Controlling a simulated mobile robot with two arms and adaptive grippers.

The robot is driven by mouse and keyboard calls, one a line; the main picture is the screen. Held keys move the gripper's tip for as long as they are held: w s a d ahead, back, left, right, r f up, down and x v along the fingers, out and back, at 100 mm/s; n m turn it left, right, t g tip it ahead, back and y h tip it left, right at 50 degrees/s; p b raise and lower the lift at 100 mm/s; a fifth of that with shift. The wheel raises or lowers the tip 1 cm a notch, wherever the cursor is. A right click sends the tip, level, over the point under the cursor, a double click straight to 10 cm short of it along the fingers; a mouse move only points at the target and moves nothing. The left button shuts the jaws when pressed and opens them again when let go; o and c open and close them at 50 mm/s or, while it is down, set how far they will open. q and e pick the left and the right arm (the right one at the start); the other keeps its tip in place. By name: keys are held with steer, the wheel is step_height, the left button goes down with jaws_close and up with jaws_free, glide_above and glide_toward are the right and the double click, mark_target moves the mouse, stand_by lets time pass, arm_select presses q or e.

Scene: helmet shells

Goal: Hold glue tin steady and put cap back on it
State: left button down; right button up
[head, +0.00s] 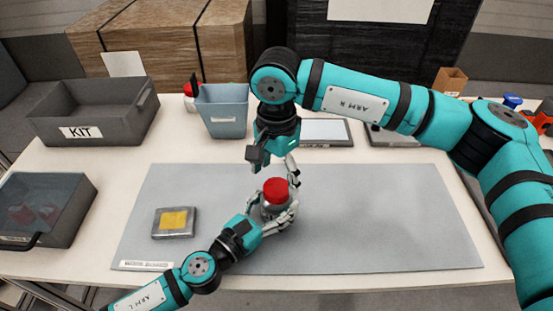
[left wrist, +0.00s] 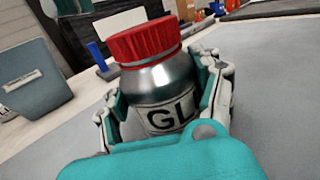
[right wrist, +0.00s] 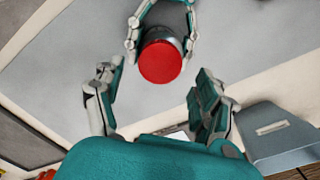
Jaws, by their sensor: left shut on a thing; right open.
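The glue tin (left wrist: 165,90) is a silver bottle with a label reading "GL"; it stands upright on the grey mat. The red cap (head: 276,191) sits on top of the tin, also seen in the left wrist view (left wrist: 143,42) and from above in the right wrist view (right wrist: 160,62). My left gripper (head: 277,214) is shut around the tin's body from the lower left. My right gripper (right wrist: 157,105) is open, with its fingers apart above and behind the cap, not touching it. Whether the cap is fully seated cannot be told.
A grey mat (head: 380,220) covers the table middle, mostly clear on the right. A sanding-pad-like block with a yellow top (head: 174,221) lies at left. A blue-grey bin (head: 222,112), a KIT crate (head: 95,112) and a lidded grey box (head: 45,207) stand around it.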

mark_target(277, 187)
steer(key=shift+f, duration=1.95)
steer(key=shift+c, duration=0.3)
steer(key=c, duration=1.2)
steer(key=m, duration=0.3)
steer(key=shift+m, duration=0.4)
steer(key=m, duration=0.8)
steer(key=shift+m, duration=0.4)
steer(key=m, duration=0.3)
steer(key=o, duration=1.3)
